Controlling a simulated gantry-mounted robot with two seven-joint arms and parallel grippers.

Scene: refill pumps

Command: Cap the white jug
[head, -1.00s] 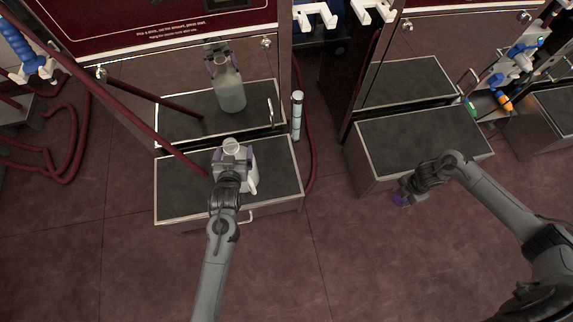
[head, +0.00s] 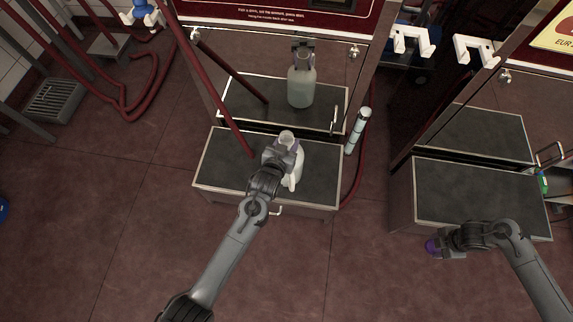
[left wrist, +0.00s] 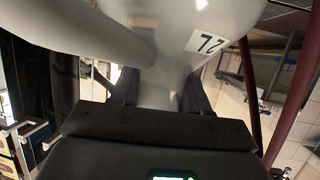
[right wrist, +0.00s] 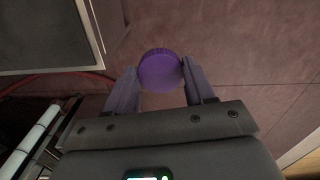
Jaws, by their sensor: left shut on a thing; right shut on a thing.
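The white jug (head: 296,172) stands upright on the dark top of the left bench, with its round mouth (head: 287,137) uncovered. My left gripper (head: 281,155) is shut on the jug near its upper part. In the left wrist view the pale jug body (left wrist: 215,35) with a small volume label fills the top, and the fingers (left wrist: 155,88) are close around it. My right gripper (head: 440,244) is shut on a purple cap (head: 432,247), in front of the right bench and well apart from the jug. The cap (right wrist: 160,70) sits between both fingertips (right wrist: 160,85) in the right wrist view.
The left bench (head: 222,178) and right bench (head: 480,185) have a floor gap between them. A dark red hose (head: 225,100) crosses the panel, and a clear tube (head: 357,130) stands beside the bench.

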